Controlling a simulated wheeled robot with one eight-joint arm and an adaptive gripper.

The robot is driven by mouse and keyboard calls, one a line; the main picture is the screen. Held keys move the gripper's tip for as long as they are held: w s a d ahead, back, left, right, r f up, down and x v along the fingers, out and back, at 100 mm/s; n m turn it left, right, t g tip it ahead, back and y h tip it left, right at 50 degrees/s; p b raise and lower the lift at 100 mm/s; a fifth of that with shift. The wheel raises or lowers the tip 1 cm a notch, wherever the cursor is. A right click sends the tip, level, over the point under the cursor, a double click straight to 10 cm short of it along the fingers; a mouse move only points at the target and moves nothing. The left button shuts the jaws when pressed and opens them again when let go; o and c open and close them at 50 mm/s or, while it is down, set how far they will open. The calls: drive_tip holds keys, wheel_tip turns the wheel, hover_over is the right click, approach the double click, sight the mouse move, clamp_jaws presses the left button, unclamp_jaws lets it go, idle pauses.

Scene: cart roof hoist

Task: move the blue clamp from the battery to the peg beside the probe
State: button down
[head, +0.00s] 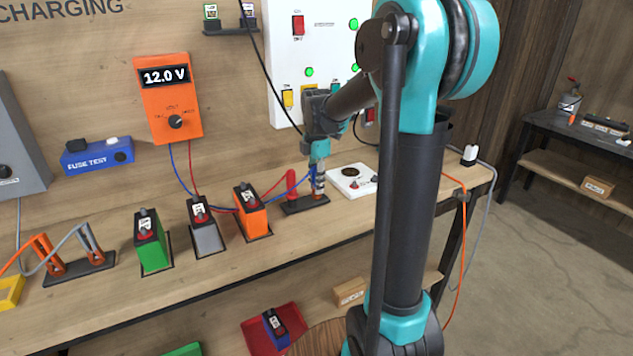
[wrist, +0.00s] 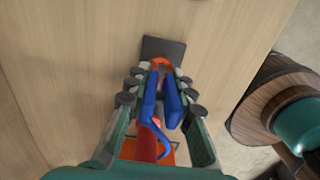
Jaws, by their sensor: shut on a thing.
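My gripper (wrist: 160,92) points down over the dark peg plate at the right part of the bench and is shut on the blue clamp (wrist: 172,105). The dark plate (wrist: 165,46) shows past the fingertips in the wrist view, with an orange peg (wrist: 162,61) at the clamp's jaws; whether they grip it cannot be told. The red probe (head: 291,183) stands upright on the same plate, left of my gripper in the head view. The orange battery (head: 250,214) stands further left, apart from the clamp. The gripper hides most of the clamp in the head view.
An orange meter (head: 168,98) reading 12.0 V hangs on the wall, with red and blue leads. Grey (head: 205,232) and green (head: 151,247) batteries stand left of the orange one. A white panel with a round dial (head: 353,180) lies close right of the plate.

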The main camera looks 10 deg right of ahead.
drive_tip(key=shift+f, duration=0.1)
drive_tip(key=c, duration=1.2)
unclamp_jaws()
wheel_tip(320, 180, up, 12)
drive_tip(key=shift+f, duration=0.1)
